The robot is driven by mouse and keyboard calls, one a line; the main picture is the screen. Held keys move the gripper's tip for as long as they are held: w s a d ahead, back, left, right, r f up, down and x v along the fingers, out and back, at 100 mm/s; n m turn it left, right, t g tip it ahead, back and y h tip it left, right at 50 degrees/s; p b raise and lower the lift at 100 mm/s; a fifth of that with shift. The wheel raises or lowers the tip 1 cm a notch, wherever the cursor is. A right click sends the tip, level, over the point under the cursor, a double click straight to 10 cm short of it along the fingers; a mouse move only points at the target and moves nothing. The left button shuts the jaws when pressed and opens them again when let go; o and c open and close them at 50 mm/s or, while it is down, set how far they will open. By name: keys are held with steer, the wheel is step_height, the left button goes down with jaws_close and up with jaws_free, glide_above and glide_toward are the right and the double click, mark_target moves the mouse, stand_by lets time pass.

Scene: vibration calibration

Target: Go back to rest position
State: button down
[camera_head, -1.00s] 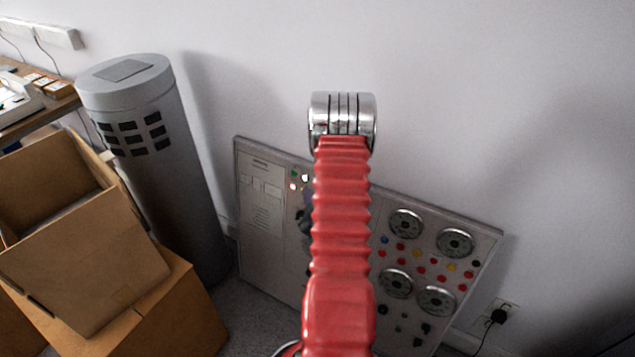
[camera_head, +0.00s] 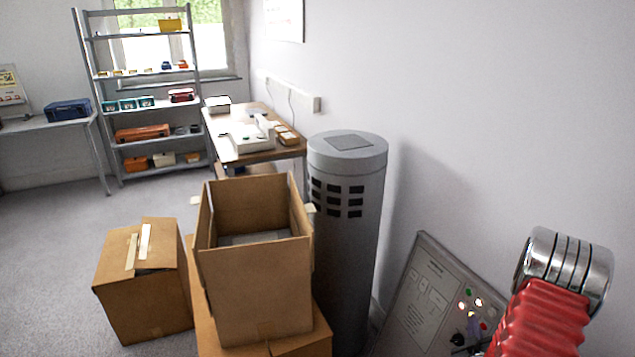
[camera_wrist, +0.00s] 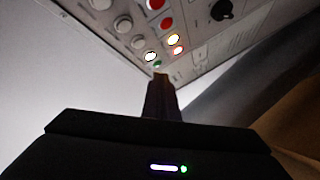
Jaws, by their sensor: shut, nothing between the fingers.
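My gripper (camera_wrist: 162,96) shows in the wrist view as a dark narrow shape at the middle, with its fingers together and nothing between them. Beyond its tip is the control panel, whose face (camera_wrist: 205,68) fills the upper part with lit white, yellow and red buttons and a dark knob. The panel (camera_head: 418,318) leans at the wall left of the arm, partly cut off by the lower edge.
A grey cylinder (camera_head: 350,225) stands between the panel and an open cardboard box (camera_head: 255,285) stacked on another. A closed box (camera_head: 145,290) sits to the left. A desk (camera_head: 240,150) and a shelf rack (camera_head: 145,105) stand behind. Floor at the left is clear.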

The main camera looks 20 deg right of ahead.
steer(key=s+a+f+m+g+y, duration=0.4)
steer(key=s+a+f+g+y, duration=0.15)
steer(key=s+f+g, duration=0.35)
steer(key=s+a+r+n+t+y, duration=0.1)
steer(key=a+r+y, duration=0.1)
steer(key=a+r, duration=1.7)
steer(key=s+a+r+n+t+y, duration=0.1)
steer(key=s+a+r+n+y, duration=0.1)
steer(key=a+r, duration=1.8)
steer(key=shift+a, duration=1.15)
steer(key=shift+s+d, duration=0.1)
